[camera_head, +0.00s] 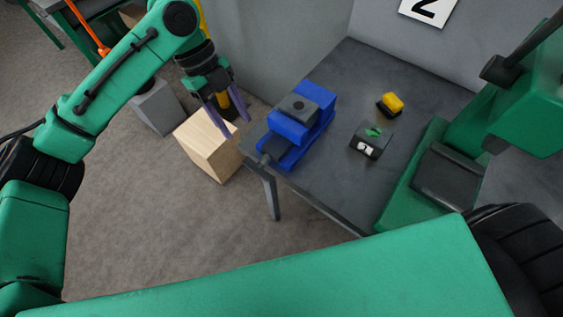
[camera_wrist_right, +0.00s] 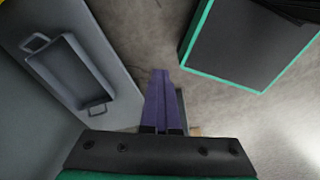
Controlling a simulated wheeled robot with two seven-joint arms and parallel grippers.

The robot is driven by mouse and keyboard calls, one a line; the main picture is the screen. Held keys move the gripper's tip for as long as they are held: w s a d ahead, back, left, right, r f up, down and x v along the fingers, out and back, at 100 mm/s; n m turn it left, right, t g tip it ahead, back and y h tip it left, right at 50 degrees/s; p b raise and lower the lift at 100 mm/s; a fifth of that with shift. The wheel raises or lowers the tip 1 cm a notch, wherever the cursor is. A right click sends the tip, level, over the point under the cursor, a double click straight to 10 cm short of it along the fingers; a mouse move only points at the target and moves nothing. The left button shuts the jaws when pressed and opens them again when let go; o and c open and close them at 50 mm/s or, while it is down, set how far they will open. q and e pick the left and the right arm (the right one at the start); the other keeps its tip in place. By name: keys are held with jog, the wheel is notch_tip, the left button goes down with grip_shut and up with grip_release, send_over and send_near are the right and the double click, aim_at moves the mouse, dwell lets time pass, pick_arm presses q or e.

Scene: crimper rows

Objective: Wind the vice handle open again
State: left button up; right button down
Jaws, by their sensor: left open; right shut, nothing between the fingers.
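The blue vice (camera_head: 290,127) sits on the left end of the dark grey table, with a dark block on top. A dark end part (camera_head: 265,158) shows at its lower left; I cannot clearly make out the handle bar. My left gripper (camera_head: 228,117) hangs left of the vice, beyond the table's edge, with its purple fingers apart and empty. A gap separates it from the vice. My right gripper (camera_wrist_right: 160,98) shows in the right wrist view with its purple fingers together and nothing between them, over the floor. The vice is not seen there.
On the table (camera_head: 341,92) are a small dark box (camera_head: 371,140) with green and white parts and a yellow-and-black item (camera_head: 392,102). A wooden block (camera_head: 208,146) stands below my left gripper. A grey tray (camera_wrist_right: 72,72) with handles lies left in the right wrist view.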

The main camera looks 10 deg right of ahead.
pick_arm(q)
jog(key=p, duration=0.1)
send_near(249, 162)
jog(key=p+x, duration=0.2)
jog(key=x, duration=0.8)
jog(key=shift+d+p, duration=0.1)
jog(key=shift+p, duration=0.25)
jog(key=shift+a+f, duration=0.15)
jog(key=shift+a, duration=0.05)
jog(key=shift+c, duration=0.3)
jog(key=shift+d, duration=0.15)
grip_shut()
pick_arm(e)
jog(key=a+r, duration=0.2)
jog(key=w+a+r, duration=0.1)
jog(key=a, duration=0.1)
jog(key=shift+w+a+r, duration=0.15)
jog(key=shift+a+r, duration=0.05)
jog(key=shift+r, duration=0.2)
